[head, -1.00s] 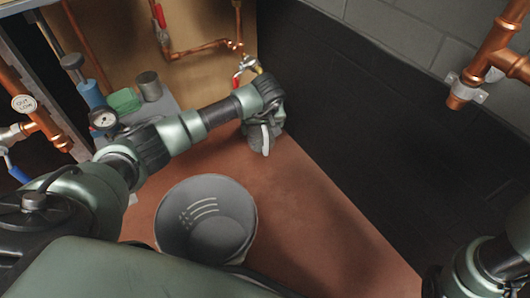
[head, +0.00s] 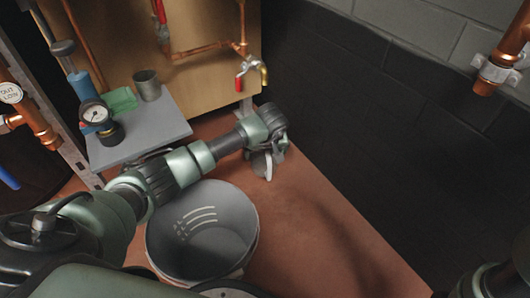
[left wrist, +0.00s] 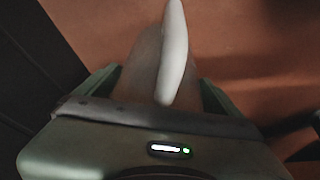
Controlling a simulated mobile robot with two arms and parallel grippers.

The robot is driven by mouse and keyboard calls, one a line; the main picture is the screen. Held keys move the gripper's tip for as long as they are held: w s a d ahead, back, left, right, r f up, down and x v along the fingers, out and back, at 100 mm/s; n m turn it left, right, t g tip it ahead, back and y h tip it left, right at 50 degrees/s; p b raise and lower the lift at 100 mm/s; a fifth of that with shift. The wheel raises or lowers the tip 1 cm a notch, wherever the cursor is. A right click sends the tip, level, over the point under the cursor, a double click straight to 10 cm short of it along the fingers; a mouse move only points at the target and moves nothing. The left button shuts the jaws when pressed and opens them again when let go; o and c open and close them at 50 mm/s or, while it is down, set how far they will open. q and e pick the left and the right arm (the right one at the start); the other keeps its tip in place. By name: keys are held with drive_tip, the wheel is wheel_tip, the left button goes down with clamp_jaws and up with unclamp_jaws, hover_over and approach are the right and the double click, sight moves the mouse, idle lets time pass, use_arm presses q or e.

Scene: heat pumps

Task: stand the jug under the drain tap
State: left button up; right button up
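The drain tap (head: 250,72), with a red lever and a brass spout, sticks out low on the tan panel in the head view. My left gripper (head: 268,158) is below it and slightly to the right, low over the reddish floor. It appears shut on the jug (head: 262,164), a small greyish vessel with a pale handle, mostly hidden by the gripper. In the left wrist view the jug's pale handle (left wrist: 173,55) and grey body show between the green fingers. I cannot tell whether the jug touches the floor. My right gripper is out of view.
A grey bucket (head: 205,232) stands on the floor in front of my left arm. A grey platform (head: 150,135) at left bears a pressure gauge (head: 95,114), a green cloth (head: 121,100) and a metal cup (head: 148,85). A dark wall bounds the right; floor between is clear.

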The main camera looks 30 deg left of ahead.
use_arm(q)
drive_tip(key=shift+r, duration=0.1)
drive_tip(key=shift+r, duration=0.3)
drive_tip(key=p+v, duration=0.8)
drive_tip(key=v, duration=0.2)
drive_tip(key=shift+d+r, duration=0.1)
drive_tip(key=shift+r, duration=0.25)
drive_tip(key=shift+s+d+r, duration=0.15)
drive_tip(key=shift+s+r, duration=0.15)
drive_tip(key=shift+r, duration=0.05)
